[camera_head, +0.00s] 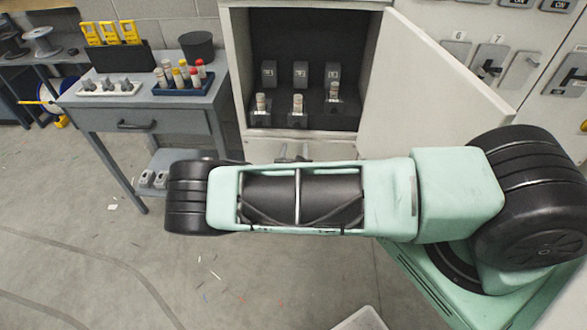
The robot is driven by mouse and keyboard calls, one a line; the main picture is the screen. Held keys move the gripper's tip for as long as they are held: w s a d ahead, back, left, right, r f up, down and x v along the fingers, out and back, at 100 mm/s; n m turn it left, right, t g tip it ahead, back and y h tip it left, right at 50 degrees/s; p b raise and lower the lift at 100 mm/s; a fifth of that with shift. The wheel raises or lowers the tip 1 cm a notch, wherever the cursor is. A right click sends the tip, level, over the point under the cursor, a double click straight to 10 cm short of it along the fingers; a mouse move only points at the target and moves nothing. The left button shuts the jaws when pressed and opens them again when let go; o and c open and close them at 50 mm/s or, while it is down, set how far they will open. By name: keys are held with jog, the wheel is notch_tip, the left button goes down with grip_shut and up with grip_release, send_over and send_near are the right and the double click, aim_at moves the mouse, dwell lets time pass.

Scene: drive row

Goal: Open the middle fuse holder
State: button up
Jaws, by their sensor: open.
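The open cabinet (238,80) stands at the top centre of the head view. Inside its dark interior are three fuse holders in a row, with grey labelled blocks behind and pale fuses in front. The middle fuse holder (298,119) has an upright pale fuse (298,103). The left holder (262,117) and right holder (346,112) flank it; the right fuse shows higher in the picture. The rest of the gripper is hidden behind my arm.
The cabinet door (440,85) is swung open to the right. A grey side table (190,118) at the left carries a blue fuse tray (183,89), a white tray (108,89) and a dark pot (197,45). Wall switches (490,62) are at top right. Floor at lower left is mostly clear.

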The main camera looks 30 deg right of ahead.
jog(key=b+v, duration=0.1)
jog(key=v, duration=0.5)
jog(key=shift+s+a, duration=0.2)
jog(key=shift+s, duration=0.1)
